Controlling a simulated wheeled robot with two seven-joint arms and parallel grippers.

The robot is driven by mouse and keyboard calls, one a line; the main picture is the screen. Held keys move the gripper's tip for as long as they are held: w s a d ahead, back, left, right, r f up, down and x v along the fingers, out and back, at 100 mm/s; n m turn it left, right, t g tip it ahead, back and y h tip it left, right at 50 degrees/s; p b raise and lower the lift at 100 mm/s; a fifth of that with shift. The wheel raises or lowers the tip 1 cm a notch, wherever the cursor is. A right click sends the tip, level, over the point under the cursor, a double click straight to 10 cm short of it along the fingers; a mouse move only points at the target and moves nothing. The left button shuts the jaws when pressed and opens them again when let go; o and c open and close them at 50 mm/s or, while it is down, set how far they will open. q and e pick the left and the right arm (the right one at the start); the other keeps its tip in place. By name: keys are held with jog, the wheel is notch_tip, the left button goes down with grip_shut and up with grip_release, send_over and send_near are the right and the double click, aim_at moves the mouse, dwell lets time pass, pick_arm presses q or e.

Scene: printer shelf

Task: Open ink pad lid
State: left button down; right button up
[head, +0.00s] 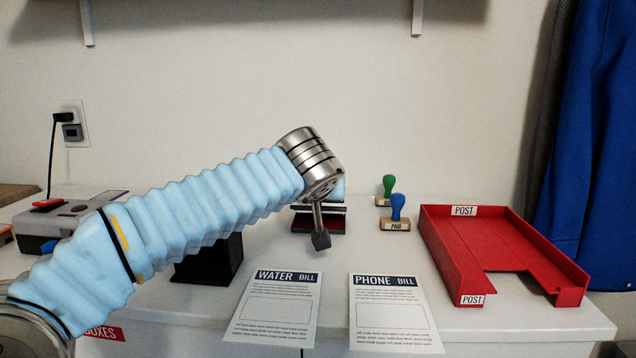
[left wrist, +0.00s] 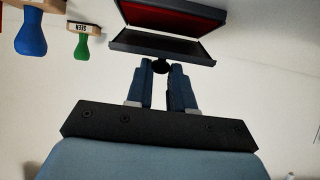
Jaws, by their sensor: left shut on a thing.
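The ink pad (left wrist: 172,19) shows in the left wrist view as a dark case with a red inner surface. Its dark lid (left wrist: 165,47) stands at an angle to the red part, with a gap between them. A small round black knob (left wrist: 161,67) is at the lid's edge. My left gripper (left wrist: 161,70) is shut on this knob, its two blue fingers on either side. My right gripper is in neither view.
A blue-handled stamp (head: 397,210) and a green-handled stamp (head: 388,188) stand right of the pad. A red post tray (head: 455,262) is farther right. Water bill (head: 273,310) and phone bill (head: 388,311) sheets lie in front. A black block (head: 210,262) stands left.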

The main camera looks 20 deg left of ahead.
pick_arm(q)
jog(key=w+r+g+p, duration=0.1)
jog(key=p, duration=0.3)
jog(key=w+r+g+h+p, duration=0.1)
jog(key=g+p, duration=0.1)
jog(key=p, duration=0.3)
jog(key=shift+w+a+r+g, duration=0.1)
jog(key=shift+a+r+g, duration=0.2)
jog(key=shift+w+a+f+g+p, duration=0.1)
jog(key=shift+w+g+p, duration=0.3)
jog(key=shift+p, duration=0.1)
jog(key=shift+w+a+g+h, duration=0.1)
jog(key=shift+w+g+h, duration=0.2)
jog(key=shift+g, duration=0.2)
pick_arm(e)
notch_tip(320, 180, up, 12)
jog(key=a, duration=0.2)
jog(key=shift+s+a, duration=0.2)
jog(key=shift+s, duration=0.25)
pick_arm(q)
jog(key=c, duration=1)
grip_release()
jog(key=shift+s, duration=0.1)
jog(key=v, duration=1.3)
jog(key=shift+s+r, duration=0.1)
jog(key=shift+r, duration=0.2)
